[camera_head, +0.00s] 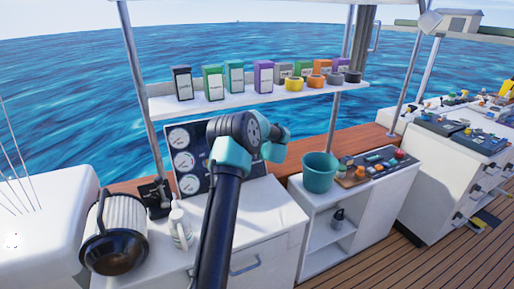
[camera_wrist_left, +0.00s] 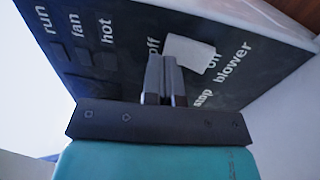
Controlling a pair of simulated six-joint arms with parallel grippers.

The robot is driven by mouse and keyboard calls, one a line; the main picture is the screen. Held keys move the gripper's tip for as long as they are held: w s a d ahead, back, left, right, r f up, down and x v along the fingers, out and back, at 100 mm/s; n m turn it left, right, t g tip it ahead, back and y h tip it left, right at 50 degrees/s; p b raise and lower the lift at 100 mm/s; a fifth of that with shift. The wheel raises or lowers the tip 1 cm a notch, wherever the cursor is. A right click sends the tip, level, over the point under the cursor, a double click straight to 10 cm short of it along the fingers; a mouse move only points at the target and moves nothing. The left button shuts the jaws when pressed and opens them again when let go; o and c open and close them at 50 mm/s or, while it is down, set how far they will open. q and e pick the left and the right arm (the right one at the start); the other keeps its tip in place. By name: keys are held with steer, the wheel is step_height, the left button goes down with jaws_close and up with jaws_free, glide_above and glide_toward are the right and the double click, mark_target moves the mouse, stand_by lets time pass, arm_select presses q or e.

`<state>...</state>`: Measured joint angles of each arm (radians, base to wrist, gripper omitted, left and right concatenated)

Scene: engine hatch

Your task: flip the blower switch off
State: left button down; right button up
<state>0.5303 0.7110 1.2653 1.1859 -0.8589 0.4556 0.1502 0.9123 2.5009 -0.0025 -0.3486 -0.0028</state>
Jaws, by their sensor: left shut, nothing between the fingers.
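The dark panel (camera_wrist_left: 110,45) fills much of the left wrist view, with the words run, fan, hot, off, stop and blower on it. A pale flat piece (camera_wrist_left: 190,52) sits beside the word off and near the blower label (camera_wrist_left: 233,63); it may be the blower switch, but I cannot tell its position. My left gripper (camera_wrist_left: 164,62) is shut and empty, its fingertips just below the pale piece; I cannot tell if they touch. In the head view the gauge panel (camera_head: 187,183) is partly behind my arm, which hides the gripper. My right gripper is not in view.
A black-and-white round filter (camera_head: 118,225), a white bottle (camera_head: 180,228) and a small black device (camera_head: 155,194) stand left of my arm. A teal bucket (camera_head: 319,172) stands at right. A shelf (camera_head: 258,97) with boxes and tape rolls runs above the panel.

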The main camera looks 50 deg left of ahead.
arm_select(q)
steer(key=s+d+r, duration=0.3)
steer(key=d+r, duration=0.4)
steer(key=d, duration=0.3)
steer(key=shift+d+r, duration=0.15)
steer(key=shift+d, duration=0.2)
